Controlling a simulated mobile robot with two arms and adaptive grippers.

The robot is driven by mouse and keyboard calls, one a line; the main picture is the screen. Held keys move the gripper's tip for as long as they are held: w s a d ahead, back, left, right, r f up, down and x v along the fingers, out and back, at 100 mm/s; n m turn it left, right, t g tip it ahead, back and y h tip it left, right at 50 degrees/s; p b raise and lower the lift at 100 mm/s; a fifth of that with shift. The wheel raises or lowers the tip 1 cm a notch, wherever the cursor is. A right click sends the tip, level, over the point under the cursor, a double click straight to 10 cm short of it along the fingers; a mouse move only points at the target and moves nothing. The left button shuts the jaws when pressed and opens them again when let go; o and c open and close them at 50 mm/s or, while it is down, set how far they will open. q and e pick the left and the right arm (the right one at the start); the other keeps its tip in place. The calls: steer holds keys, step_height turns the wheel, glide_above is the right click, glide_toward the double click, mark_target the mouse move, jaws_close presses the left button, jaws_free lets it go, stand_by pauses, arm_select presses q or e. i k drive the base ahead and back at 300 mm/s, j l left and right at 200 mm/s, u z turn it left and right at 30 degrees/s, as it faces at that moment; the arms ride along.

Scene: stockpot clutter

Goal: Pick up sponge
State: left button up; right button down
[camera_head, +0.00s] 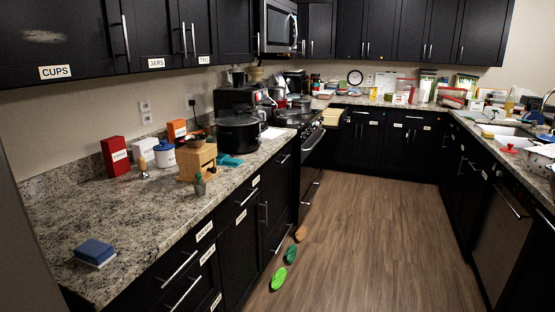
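A blue block with a pale lower layer (95,251) lies flat on the near left end of the granite counter (130,215). It looks like a sponge, but I cannot be sure at this size. A small yellowish item (487,135) lies by the sink at the right; I cannot tell what it is. Neither of my grippers shows in the head view.
A red box (115,156), a wooden box-like item (197,162) and a large black pot (238,134) stand farther along the left counter. Counter around the blue block is clear. Green items (278,278) and a brown one lie on the floor (350,240), otherwise open.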

mark_target(96, 254)
steer(key=u, duration=1.3)
